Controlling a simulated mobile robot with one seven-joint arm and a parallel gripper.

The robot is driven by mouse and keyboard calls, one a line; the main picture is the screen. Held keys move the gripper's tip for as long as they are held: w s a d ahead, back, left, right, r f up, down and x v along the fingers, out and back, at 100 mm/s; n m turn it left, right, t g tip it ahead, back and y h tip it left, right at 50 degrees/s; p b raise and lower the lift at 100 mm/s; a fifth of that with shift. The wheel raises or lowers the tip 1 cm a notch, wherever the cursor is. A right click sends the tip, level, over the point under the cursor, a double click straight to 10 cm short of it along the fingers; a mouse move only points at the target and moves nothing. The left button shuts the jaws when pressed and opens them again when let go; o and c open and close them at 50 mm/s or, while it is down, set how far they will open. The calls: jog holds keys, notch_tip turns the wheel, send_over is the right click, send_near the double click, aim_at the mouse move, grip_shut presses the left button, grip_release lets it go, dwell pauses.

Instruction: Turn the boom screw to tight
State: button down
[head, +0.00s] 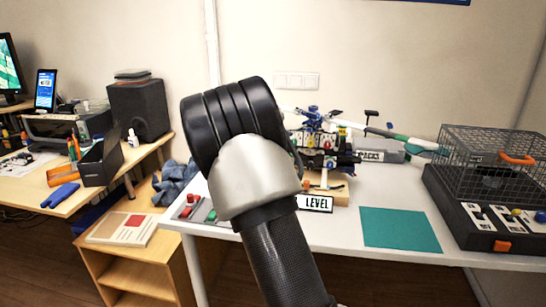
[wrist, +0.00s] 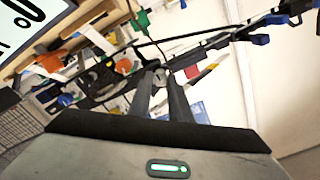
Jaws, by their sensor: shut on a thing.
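The model helicopter (head: 325,158) stands on the white table in the head view, partly hidden behind my arm. In the head view my arm covers the gripper.
A teal mat (head: 400,230) lies bare on the white table (head: 340,239). A wire cage (head: 490,160) on a dark control box stands at the right. Red and green pieces (head: 193,209) lie left of my arm.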

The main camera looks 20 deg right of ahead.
jog(key=c, duration=1.6)
grip_release()
jog(key=shift+c, duration=0.2)
jog(key=p+v, duration=0.2)
jog(key=v, duration=1.5)
jog(key=shift+s+a, duration=0.2)
jog(key=shift+w+a, duration=0.1)
